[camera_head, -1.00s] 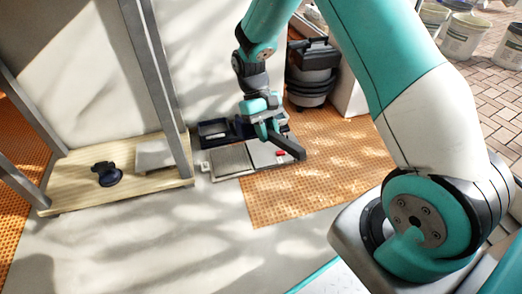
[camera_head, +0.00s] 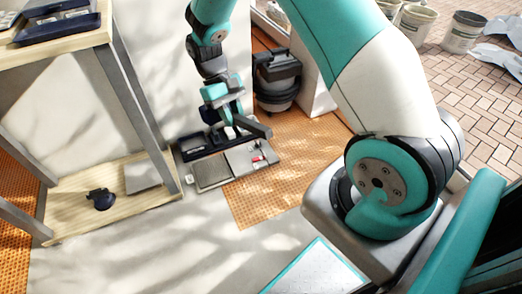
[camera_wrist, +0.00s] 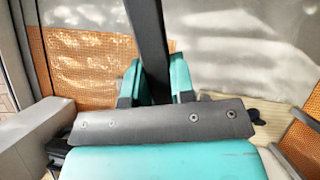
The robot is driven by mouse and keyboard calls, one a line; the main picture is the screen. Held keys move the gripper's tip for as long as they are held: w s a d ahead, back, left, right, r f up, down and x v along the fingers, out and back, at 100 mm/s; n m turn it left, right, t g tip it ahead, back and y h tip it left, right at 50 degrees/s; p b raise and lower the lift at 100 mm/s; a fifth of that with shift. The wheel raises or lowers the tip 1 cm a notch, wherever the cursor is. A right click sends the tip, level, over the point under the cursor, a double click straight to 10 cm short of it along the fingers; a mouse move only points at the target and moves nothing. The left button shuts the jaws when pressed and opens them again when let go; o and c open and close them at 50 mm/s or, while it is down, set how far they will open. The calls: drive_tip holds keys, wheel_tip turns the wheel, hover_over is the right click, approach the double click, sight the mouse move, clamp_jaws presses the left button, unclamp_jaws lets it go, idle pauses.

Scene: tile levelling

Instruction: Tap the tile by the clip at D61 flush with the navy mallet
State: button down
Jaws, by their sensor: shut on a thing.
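My gripper (camera_head: 228,112) is shut on a long dark bar, which I take to be the navy mallet (camera_head: 250,126). In the wrist view the dark bar (camera_wrist: 150,45) runs up from between my teal fingers (camera_wrist: 158,85); its head cannot be made out. Below it in the head view are a grey tile (camera_head: 212,172) and a paler tile (camera_head: 239,158) beside it. A small red piece, perhaps a clip (camera_head: 258,158), is on the paler tile, with the bar's end above it in the picture. The label D61 cannot be read, and tile heights cannot be judged.
A dark tray (camera_head: 200,143) lies behind the tiles. An orange perforated mat (camera_head: 290,150) is on the right, and a dark vacuum-like bin (camera_head: 277,80) behind. A wooden shelf unit (camera_head: 120,205) with a dark suction-cup-like tool (camera_head: 101,199) stands left. Bare floor (camera_head: 170,250) lies in front.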

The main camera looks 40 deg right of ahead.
idle(0.3)
wheel_tip(320, 180, up, 14)
drive_tip(key=p, duration=1.3)
drive_tip(key=shift+a, duration=0.15)
